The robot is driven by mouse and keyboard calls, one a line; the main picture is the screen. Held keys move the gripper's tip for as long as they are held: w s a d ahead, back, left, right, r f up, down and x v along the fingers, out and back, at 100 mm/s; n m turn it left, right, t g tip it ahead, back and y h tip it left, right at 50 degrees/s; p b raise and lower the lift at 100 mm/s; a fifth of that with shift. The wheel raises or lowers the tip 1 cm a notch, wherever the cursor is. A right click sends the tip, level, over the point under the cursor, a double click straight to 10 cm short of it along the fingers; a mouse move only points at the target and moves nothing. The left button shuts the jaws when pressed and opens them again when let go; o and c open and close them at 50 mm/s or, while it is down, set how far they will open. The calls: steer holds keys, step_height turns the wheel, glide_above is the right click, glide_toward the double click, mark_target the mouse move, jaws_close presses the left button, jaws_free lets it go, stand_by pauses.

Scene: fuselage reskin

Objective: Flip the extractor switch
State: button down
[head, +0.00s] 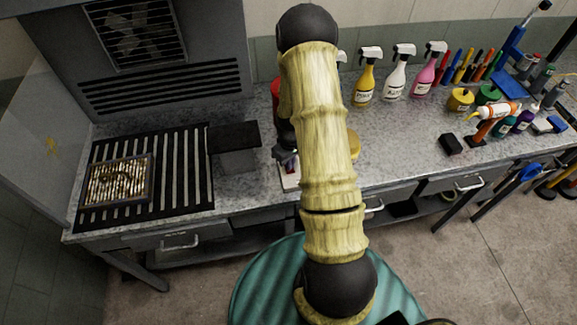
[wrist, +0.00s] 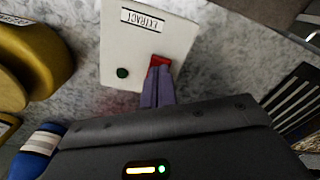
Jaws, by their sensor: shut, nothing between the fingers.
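The extractor switch panel (wrist: 176,38) is a white plate on the grey speckled worktop, with a label reading "EXTRACT" upside down in the wrist view. It carries a red switch (wrist: 159,61) and a dark green round indicator or button (wrist: 122,72). My gripper (wrist: 158,88) is shut and empty, with its fingertips right at the red switch, seemingly touching it and covering part of it. In the head view the white panel (head: 288,181) shows partly behind my arm, under my gripper (head: 287,161). Which way the switch is set cannot be told.
A grey block-like stand (head: 236,150) is just left of the panel, beside the slatted black grille (head: 185,170) holding a framed mesh piece (head: 117,182). The extractor hood (head: 150,50) stands behind. Spray bottles (head: 367,77) and tools fill the worktop's right side. Yellow round items (wrist: 25,60) lie near the panel.

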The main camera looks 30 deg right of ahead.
steer(key=shift+f+b, duration=0.55)
steer(key=shift+f, duration=0.2)
stand_by(0.5)
steer(key=shift+s, duration=0.1)
steer(key=shift+r+p, duration=2.4)
steer(key=shift+r, duration=1.1)
steer(key=s+a+r+m+t+b, duration=0.2)
steer(key=s+a+r+b, duration=0.6)
steer(key=s+a+r, duration=0.4)
steer(key=shift+s+a+r+m+t, duration=0.15)
steer(key=shift+a+r+m+t, duration=0.2)
steer(key=shift+a+r, duration=0.45)
